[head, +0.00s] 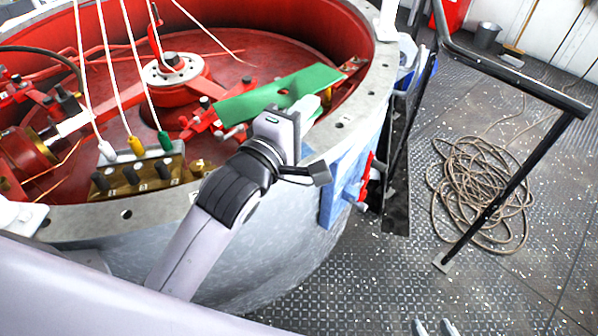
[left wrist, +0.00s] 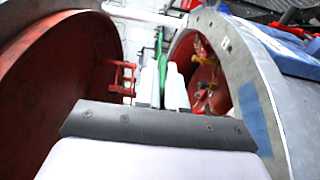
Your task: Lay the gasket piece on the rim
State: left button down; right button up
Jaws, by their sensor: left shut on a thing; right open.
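The gasket piece (head: 252,104) is a flat green strip with a small hole near its middle. My left gripper (head: 316,103) is shut on it and holds it over the inner edge of the rim and the red interior. In the left wrist view the green piece (left wrist: 160,62) shows edge-on between the pale fingers (left wrist: 165,88). The rim (head: 362,108) is a grey metal ring with bolt holes, partly hidden by my left arm. Whether the piece touches the rim I cannot tell. My right gripper (head: 434,328) shows only its two separate fingertips at the bottom edge; it is open and empty.
A terminal block (head: 138,176) with white, yellow and green plugs sits on the rim at left, its cables rising upward. Red fittings and a round hub (head: 172,68) fill the interior. A black railing (head: 515,180), coiled rope (head: 480,195) and bucket (head: 487,36) stand at right.

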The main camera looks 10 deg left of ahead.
pick_arm(q)
notch_tip(320, 180, down, 15)
jog(key=b, duration=0.2)
jog(key=shift+f+b, duration=0.2)
jog(key=shift+b, duration=0.2)
jog(key=shift+f+b, duration=0.5)
jog(key=shift+f, duration=0.1)
jog(key=c, duration=1.2)
grip_release()
jog(key=shift+r, duration=0.15)
